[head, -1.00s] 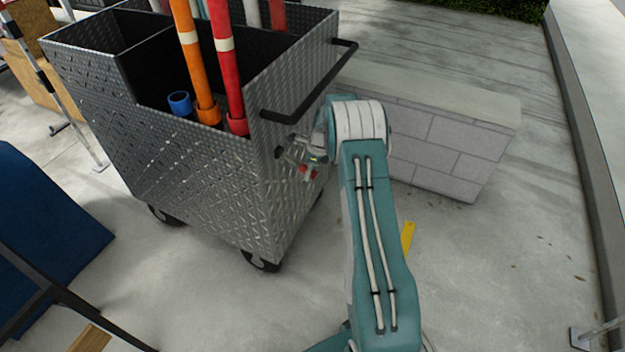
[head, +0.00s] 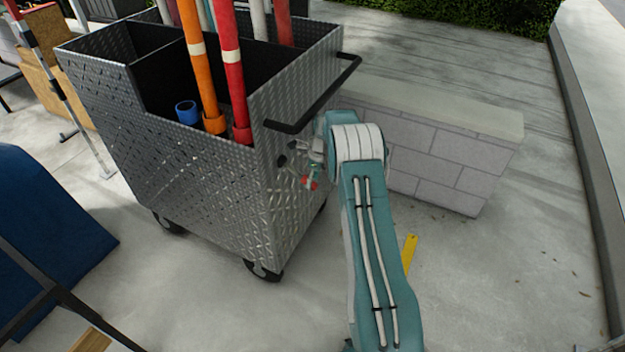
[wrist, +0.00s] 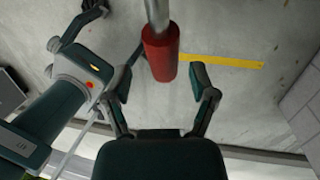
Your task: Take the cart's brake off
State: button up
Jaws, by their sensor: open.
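The metal cart (head: 215,185) stands left of my arm in the head view, with a black push handle (head: 318,95) on its near end. In the wrist view a grey rod with a red grip (wrist: 161,52), which looks like the brake lever, comes in from the top. My gripper (wrist: 162,82) is open, with one finger on each side of the red grip's lower end. A gap shows on both sides, so nothing is clamped. In the head view a small red part (head: 309,183) shows beside the cart's end panel, where my gripper is small and partly hidden by my arm.
A low block wall (head: 440,155) stands right of the cart. A yellow strip (head: 410,252) lies on the concrete by my arm. Coloured poles (head: 232,75) stand in the cart. A blue panel (head: 45,240) is at the left. The right floor is mostly clear.

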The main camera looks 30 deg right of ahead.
jog(key=v, duration=0.7)
jog(key=shift+r, duration=0.2)
dwell(0.4)
